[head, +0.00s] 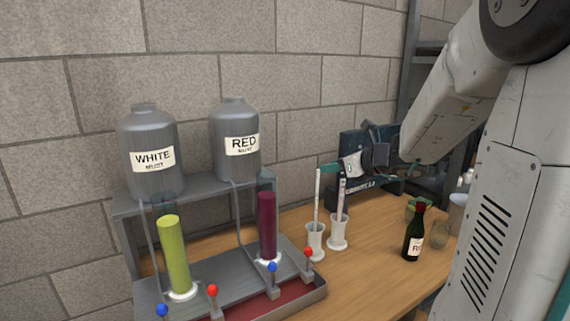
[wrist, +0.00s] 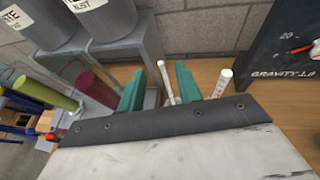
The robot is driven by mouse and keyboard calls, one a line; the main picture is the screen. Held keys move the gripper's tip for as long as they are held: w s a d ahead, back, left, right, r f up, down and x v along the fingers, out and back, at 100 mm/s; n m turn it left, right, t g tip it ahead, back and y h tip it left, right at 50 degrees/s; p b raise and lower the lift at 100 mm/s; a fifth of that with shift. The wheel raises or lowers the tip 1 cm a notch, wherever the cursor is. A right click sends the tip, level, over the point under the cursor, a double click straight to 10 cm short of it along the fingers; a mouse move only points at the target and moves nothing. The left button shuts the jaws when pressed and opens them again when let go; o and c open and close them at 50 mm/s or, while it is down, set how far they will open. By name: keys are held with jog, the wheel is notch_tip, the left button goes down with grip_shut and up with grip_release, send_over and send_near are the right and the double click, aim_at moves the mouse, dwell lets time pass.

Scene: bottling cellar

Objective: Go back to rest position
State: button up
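My gripper (head: 330,168) hangs over the right part of the bench, level with the tops of two white rods. In the wrist view its two teal fingers (wrist: 160,88) are spread apart. The left rod (head: 318,200) stands in a white holder (head: 315,241); in the wrist view it shows in the gap between the fingers (wrist: 166,82), and I cannot tell whether it touches them. The right rod (head: 341,192) stands in a second white holder (head: 338,235), right of the fingers in the wrist view (wrist: 222,84). Nothing is clearly gripped.
WHITE (head: 148,140) and RED (head: 234,130) must tanks stand on a grey shelf, with a yellow-green cylinder (head: 173,255) and a dark red cylinder (head: 267,225) below. A gravity board (wrist: 290,55) stands behind my gripper. A dark bottle (head: 412,242) stands on the right.

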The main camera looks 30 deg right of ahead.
jog(key=s+a+f+n+g+y, duration=0.2)
jog(key=s+a+n+g, duration=0.2)
jog(key=s+a+n, duration=0.4)
jog(key=s+a+f+n+g+y, duration=0.1)
jog(key=s+a+f+n+g, duration=0.3)
jog(key=a+n, duration=0.45)
jog(key=s+a+r+n+g+h, duration=0.1)
jog(key=s+a+n+h, duration=0.1)
jog(key=s+n, duration=0.6)
jog(key=s+a+r+n+g+h, duration=0.1)
jog(key=s+n+h, duration=0.3)
jog(key=s+n, duration=0.4)
jog(key=shift+s+a+r+n+g, duration=0.35)
jog(key=shift+s+a+g, duration=0.1)
jog(key=shift+s+g, duration=0.3)
